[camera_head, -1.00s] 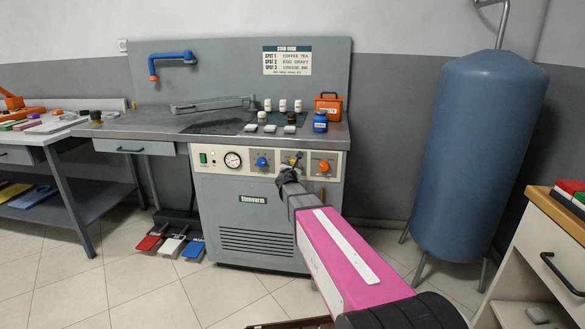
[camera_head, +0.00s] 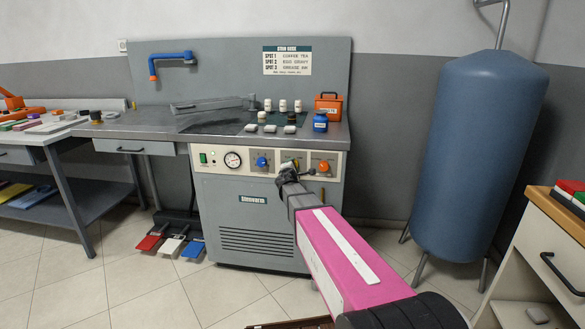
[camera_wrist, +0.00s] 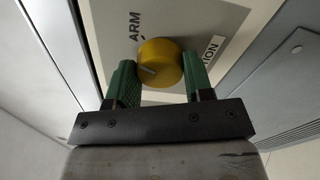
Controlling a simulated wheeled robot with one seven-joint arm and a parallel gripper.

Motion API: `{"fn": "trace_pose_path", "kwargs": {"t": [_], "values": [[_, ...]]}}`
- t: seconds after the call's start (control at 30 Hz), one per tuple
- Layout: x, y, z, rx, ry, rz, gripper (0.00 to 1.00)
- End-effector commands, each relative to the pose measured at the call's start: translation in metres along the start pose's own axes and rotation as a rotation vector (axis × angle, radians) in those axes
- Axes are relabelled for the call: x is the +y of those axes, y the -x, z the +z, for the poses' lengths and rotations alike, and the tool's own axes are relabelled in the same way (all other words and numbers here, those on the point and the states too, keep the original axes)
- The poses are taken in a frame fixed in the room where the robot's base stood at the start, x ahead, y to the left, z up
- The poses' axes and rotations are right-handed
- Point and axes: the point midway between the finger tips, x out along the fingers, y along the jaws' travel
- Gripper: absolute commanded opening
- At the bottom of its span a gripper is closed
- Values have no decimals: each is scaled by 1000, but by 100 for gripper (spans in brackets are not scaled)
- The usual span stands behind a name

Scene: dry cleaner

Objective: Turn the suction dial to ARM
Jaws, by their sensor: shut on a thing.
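The suction dial is a round yellow knob (camera_wrist: 158,64) on the cream panel. In the wrist view it sits between the two green fingers of my gripper (camera_wrist: 160,69), which is shut on it. A short pale line marks the knob's lower left face. The word ARM (camera_wrist: 134,26) is printed above and left of the knob, with a small dark tick below it. A label ending in "TION" (camera_wrist: 211,50) is partly hidden by the right finger. In the head view my gripper (camera_head: 288,172) reaches the machine's panel and hides most of the dial.
A blue knob (camera_head: 262,162) and a pressure gauge (camera_head: 233,160) are left of my gripper, and an orange knob (camera_head: 324,167) is close on its right. Bottles and an orange box (camera_head: 328,104) stand on the worktop above. A blue tank (camera_head: 478,150) stands right.

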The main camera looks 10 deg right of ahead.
Motion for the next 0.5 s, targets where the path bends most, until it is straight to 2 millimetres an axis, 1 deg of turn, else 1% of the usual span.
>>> {"fn": "trace_pose_path", "kwargs": {"t": [0.2,0.5], "values": [[0,0,0,1,-174,-1,24],[-1,0,0,0,-330,-1,24]]}}
